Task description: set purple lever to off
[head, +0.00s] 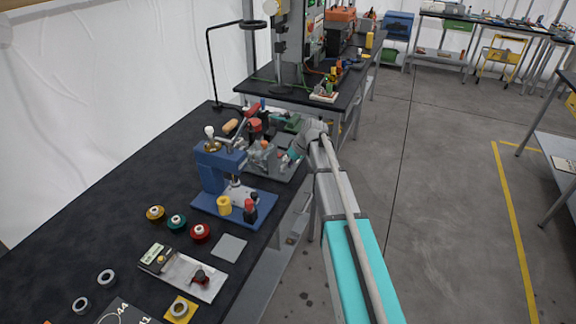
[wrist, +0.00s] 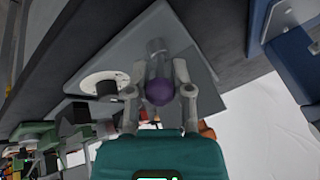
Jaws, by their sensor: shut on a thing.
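The purple lever (wrist: 159,93) shows its round knob in the wrist view, between the two grey fingers of my gripper (wrist: 160,75). The fingers are shut on it. Its shaft leads to a grey fitting on a grey plate (wrist: 140,45). In the head view my gripper (head: 284,160) is over the right edge of the black bench, at a grey device (head: 262,158). The lever's knob cannot be made out there. No on or off mark is readable.
A blue press (head: 215,170) stands close to the left of my gripper, with yellow and red pieces on its base. Red and green tools (head: 285,122) lie just behind. Coloured spools (head: 177,222) and a tray (head: 188,275) lie nearer. The floor (head: 440,200) on the right is clear.

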